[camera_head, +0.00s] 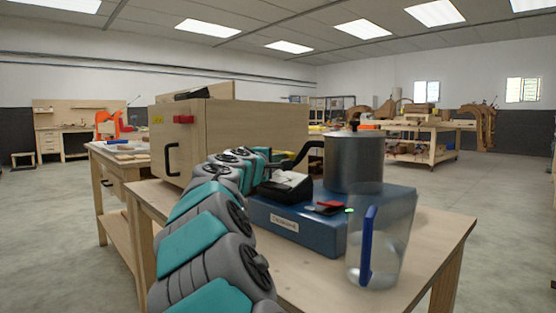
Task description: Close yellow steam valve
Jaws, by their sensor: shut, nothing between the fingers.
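My teal and grey arm rises from the bottom of the head view and bends right. My gripper (287,187) is black and shut, with nothing seen between its fingers. It is low over the left part of a blue base unit (300,224), left of a metal pot (354,163). Whether it touches the unit I cannot tell. No yellow steam valve is clearly visible. My arm hides part of the box and the unit's left end.
A clear pitcher (394,250) with a blue handle stands at the table's front right. A red and black item (330,208) lies on the unit. The wooden table (446,236) has bare room at right. A second bench (110,153) stands at left.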

